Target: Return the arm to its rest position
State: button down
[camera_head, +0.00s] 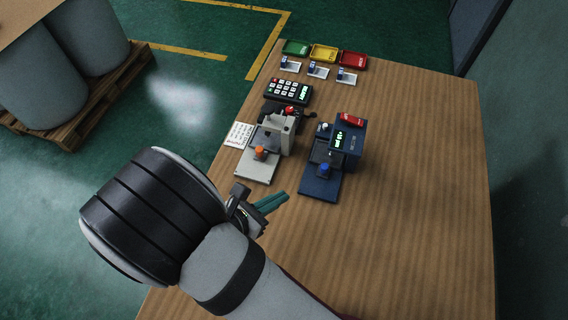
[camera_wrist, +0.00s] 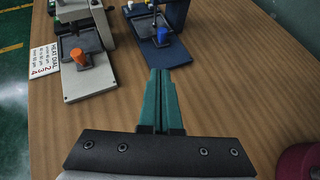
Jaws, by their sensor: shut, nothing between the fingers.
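My gripper (camera_head: 286,197) is shut and empty, with its teal fingers together. It is above the wooden table (camera_head: 420,230), in front of two small machines. In the wrist view the closed fingers (camera_wrist: 161,75) point forward, toward the gap between the machines. My arm comes in from the bottom of the head view and covers the table's near left part.
A grey machine with an orange knob (camera_head: 260,152) and a blue machine with a blue knob (camera_head: 324,169) stand ahead. A keypad (camera_head: 288,92) and green, yellow (camera_head: 323,53) and red trays lie behind. A printed card (camera_head: 239,135) lies left. The table's right side is clear.

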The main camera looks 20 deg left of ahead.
jog(key=d+r+m+g+h, duration=0.2)
jog(key=d+r+m+g, duration=0.2)
jog(key=d+m, duration=0.3)
jog(key=d+r+m+g+h, duration=0.1)
jog(key=d+r+m+g, duration=0.25)
jog(key=d+m, duration=0.4)
jog(key=s+d+r+m+g+y, duration=0.1)
jog(key=s+r+m+y, duration=0.2)
jog(key=m, duration=0.8)
jog(key=s+d+r+m+g+y, duration=0.1)
jog(key=s+r+m+g+y, duration=0.1)
jog(key=s+m+y, duration=0.5)
jog(key=s+r+m, duration=0.1)
jog(key=s+m, duration=0.1)
jog(key=m, duration=0.1)
jog(key=shift+s+d+r+m, duration=0.25)
jog(key=shift+s+d+m, duration=0.1)
jog(key=shift+d, duration=0.05)
